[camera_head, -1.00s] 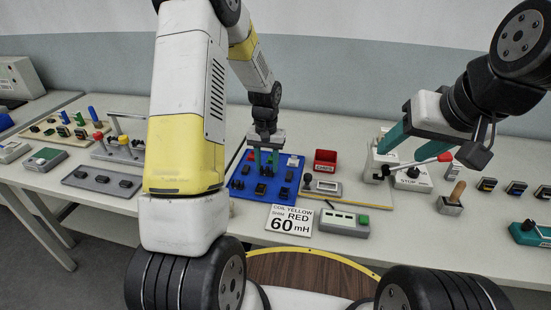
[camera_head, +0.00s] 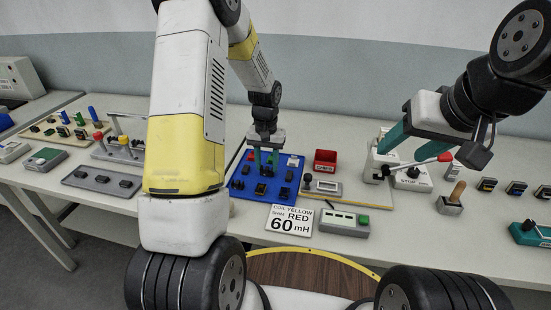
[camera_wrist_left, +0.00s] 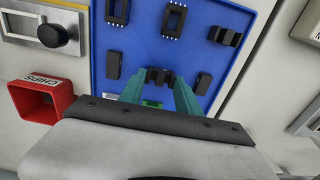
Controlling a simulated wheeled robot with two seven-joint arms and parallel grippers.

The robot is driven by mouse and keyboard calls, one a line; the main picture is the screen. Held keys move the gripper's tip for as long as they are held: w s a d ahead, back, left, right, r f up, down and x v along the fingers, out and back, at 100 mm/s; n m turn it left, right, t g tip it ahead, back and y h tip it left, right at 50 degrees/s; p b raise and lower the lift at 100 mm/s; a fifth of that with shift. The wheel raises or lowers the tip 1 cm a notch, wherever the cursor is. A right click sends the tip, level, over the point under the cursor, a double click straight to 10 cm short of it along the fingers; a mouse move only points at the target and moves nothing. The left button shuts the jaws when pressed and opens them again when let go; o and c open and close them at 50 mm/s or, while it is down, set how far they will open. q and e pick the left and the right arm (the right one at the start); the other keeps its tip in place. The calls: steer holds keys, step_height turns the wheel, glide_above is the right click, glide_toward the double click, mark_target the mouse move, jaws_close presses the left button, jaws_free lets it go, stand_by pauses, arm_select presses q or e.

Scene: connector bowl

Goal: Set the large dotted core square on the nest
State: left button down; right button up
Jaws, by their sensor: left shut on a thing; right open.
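My left gripper (camera_head: 266,165) points down over the blue mat (camera_head: 240,193). In the left wrist view its two teal fingers are shut on a dark notched core (camera_wrist_left: 158,76), low over or at the mat; I cannot tell if it touches. Any dots on it are too small to see. A small green part (camera_wrist_left: 151,103) shows between the fingers, partly hidden by the gripper body. I cannot make out the nest for certain. My right gripper (camera_head: 395,153) is open and empty near the lever press (camera_head: 372,166) on the right.
Several black parts lie on the mat, including a pinned frame (camera_wrist_left: 174,20) and a notched core (camera_wrist_left: 225,36). A red chips bin (camera_head: 325,161) stands behind right. A sign (camera_head: 290,219) reads coil yellow, shim red, 60 mH. A grey-green device (camera_head: 344,222) is beside it.

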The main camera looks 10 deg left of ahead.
mark_target(267, 168)
arm_select(q)
steer(key=shift+r, duration=2.45)
